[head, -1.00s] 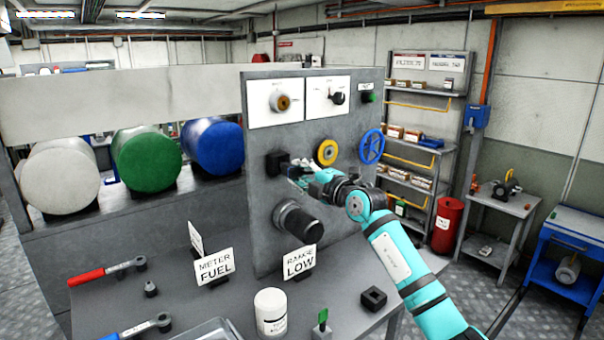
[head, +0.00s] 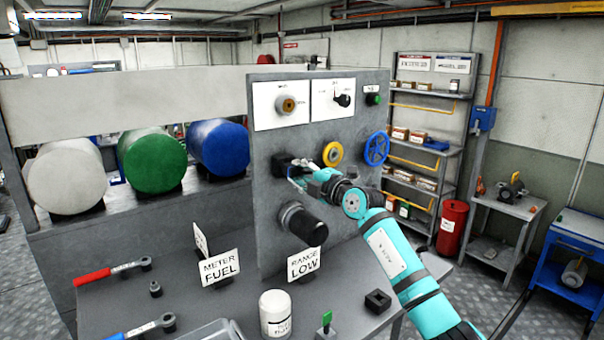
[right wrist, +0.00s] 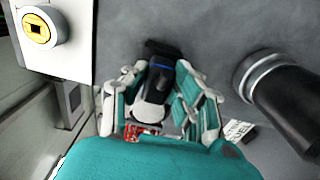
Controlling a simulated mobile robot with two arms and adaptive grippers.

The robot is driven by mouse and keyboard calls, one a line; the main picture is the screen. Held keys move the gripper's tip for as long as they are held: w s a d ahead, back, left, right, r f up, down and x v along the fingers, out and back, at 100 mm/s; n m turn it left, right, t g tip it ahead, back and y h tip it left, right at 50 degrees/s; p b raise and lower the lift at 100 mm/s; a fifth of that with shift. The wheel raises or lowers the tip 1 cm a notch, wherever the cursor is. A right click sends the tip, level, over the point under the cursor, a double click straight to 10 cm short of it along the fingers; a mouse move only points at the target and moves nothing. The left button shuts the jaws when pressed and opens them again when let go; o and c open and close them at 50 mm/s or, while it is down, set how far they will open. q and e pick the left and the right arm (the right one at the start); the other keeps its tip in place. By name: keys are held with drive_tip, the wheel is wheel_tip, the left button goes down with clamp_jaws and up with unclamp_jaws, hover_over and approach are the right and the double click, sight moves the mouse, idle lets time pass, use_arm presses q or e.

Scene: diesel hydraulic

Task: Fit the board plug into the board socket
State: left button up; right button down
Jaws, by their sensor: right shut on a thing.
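The board socket (head: 283,161) is a dark block on the upright grey panel, left of the yellow wheel. It also shows in the right wrist view as a dark piece (right wrist: 160,47) beyond the fingers. My right gripper (head: 297,172) is at the socket with its fingers pointing toward the panel. In the right wrist view, my right gripper (right wrist: 160,95) is shut on the board plug (right wrist: 157,82), a dark body with a blue edge. The plug's far end meets or overlaps the socket; I cannot tell how deep it sits. My left gripper is not in view.
A thick black cylinder (head: 303,224) juts from the panel below the socket. The yellow wheel (head: 333,154) and blue handwheel (head: 376,148) are close on the right. The bench (head: 180,295) below holds signs, wrenches, a white jar (head: 275,313) and a dark square block (head: 377,301).

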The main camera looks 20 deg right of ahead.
drive_tip(key=c, duration=1)
unclamp_jaws()
drive_tip(key=shift+o, duration=0.2)
